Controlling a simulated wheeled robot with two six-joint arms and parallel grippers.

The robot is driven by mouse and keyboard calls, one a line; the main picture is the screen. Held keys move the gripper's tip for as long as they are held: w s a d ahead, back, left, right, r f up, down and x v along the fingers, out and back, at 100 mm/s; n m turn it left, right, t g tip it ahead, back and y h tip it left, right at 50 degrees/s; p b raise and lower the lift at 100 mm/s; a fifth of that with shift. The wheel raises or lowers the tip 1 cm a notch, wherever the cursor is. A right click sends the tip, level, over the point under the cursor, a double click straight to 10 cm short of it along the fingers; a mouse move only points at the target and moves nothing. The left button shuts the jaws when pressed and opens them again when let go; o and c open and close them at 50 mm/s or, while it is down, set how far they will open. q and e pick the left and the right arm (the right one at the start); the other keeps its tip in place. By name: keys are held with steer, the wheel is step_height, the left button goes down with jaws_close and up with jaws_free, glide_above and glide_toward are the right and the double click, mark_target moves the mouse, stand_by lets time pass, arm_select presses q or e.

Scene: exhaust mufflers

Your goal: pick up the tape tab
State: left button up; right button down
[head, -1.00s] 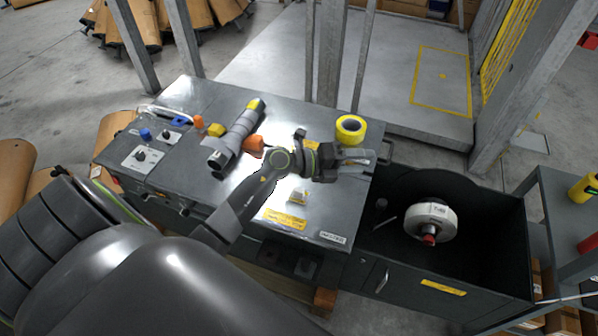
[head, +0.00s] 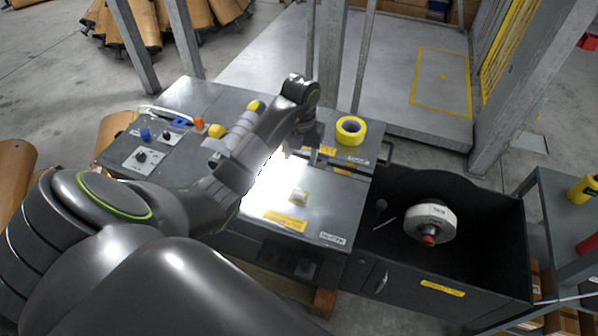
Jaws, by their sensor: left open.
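A small pale tab with a yellowish edge (head: 299,195), which looks like the tape tab, lies on the grey worktop (head: 340,205) just above a yellow label. My left gripper (head: 312,152) is open above the worktop, up and slightly right of the tab in the picture and apart from it. It points down and away, partly hidden by my own wrist, so its fingertips show poorly. A bright patch of light lies on the worktop left of the tab. My right gripper is not in view.
A yellow tape roll (head: 350,130) lies at the worktop's back right. A grey and yellow tool (head: 233,136) lies behind my arm. A black bin (head: 480,210) on the right holds a white reel (head: 430,221). Switches and knobs (head: 141,155) are at the left. The worktop around the tab is clear.

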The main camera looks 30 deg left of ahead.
mark_target(299, 191)
arm_select(q)
step_height(299, 191, down, 13)
steer(key=b, duration=1.2)
steer(key=shift+f+b, duration=0.2)
steer(key=shift+b, duration=0.2)
steer(key=shift+s+f, duration=0.15)
steer(key=shift+f, duration=0.2)
steer(key=shift+f+p, duration=0.3)
steer(key=shift+f, duration=1.05)
steer(key=shift+c, duration=0.3)
steer(key=c, duration=1)
